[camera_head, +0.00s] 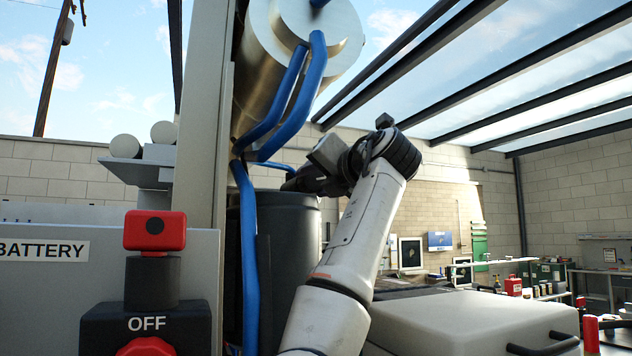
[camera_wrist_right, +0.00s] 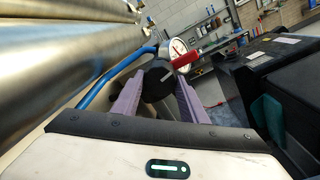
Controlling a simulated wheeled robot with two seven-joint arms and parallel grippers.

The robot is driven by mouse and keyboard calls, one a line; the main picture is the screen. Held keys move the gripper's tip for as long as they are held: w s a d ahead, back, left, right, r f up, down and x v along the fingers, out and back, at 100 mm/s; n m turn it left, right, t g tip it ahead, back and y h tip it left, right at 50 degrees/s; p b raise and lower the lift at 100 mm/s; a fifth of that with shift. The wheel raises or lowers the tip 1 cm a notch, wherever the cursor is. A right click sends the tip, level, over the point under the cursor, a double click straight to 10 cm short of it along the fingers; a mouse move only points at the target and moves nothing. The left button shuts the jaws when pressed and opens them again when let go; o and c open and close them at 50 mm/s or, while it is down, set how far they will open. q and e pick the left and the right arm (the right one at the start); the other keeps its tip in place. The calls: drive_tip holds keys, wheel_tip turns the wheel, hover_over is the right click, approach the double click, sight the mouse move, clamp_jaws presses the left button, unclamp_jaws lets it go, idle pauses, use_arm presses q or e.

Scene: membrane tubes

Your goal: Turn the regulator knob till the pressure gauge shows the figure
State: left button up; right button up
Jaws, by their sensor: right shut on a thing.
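The regulator knob (camera_wrist_right: 158,80) is black with a pale line on its face and shows in the right wrist view between the two purple fingers of my right gripper (camera_wrist_right: 160,77). The gripper is shut on it. The pressure gauge (camera_wrist_right: 178,47) is a round white dial just behind the knob; its needle and figures are too small to read. In the head view my right gripper (camera_head: 298,184) is at the end of the arm, beside the blue hoses, and the knob and gauge cannot be made out there. My left gripper is not in view.
A red lever (camera_wrist_right: 188,59) sticks out beside the gauge. Large metal cylinders (camera_wrist_right: 60,60) lie to the left, with a blue hose (camera_wrist_right: 100,82) below. In the head view a black barrel (camera_head: 285,230) stands behind the hoses, and a battery switch (camera_head: 155,232) is at front left.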

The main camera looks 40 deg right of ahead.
drive_tip(key=o, duration=1)
drive_tip(key=shift+o, duration=0.2)
drive_tip(key=s+a+b, duration=0.2)
drive_tip(key=s+b, duration=0.2)
drive_tip(key=s, duration=0.6)
drive_tip(key=shift+s+f, duration=0.1)
drive_tip(key=shift+f, duration=0.1)
